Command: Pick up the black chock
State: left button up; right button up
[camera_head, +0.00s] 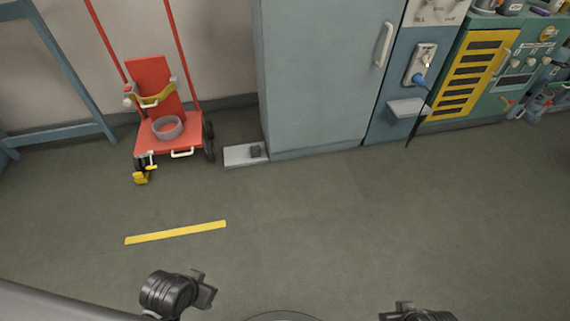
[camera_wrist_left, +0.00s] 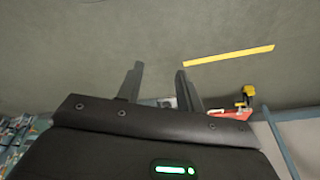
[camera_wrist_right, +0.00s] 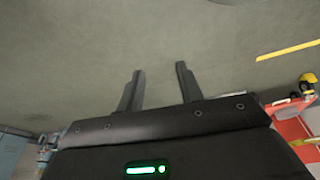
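A small dark block (camera_head: 256,151), which looks like the black chock, sits on the right part of a low light-grey plate (camera_head: 238,155) on the floor, against the foot of the grey cabinet. Its exact shape is too small to tell. My left gripper (camera_head: 207,290) is at the bottom of the head view, far from the block; in the left wrist view (camera_wrist_left: 158,78) its fingers are apart with nothing between them. My right gripper (camera_head: 392,315) is partly cut off at the bottom edge; in the right wrist view (camera_wrist_right: 160,75) it is also open and empty.
A red hand trolley (camera_head: 165,145) with a grey ring (camera_head: 168,127) on it stands left of the plate. The tall grey cabinet (camera_head: 320,80) is behind the plate, and a green machine (camera_head: 500,70) is at right. The floor with a yellow stripe (camera_head: 176,232) is open.

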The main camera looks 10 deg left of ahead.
aim_at(255, 151)
jog(key=z, duration=0.4)
jog(key=i, duration=0.3)
jog(key=z, duration=0.7)
jog(key=i, duration=1.55)
jog(key=u, duration=1.25)
jog(key=i, duration=0.5)
jog(key=u, duration=0.5)
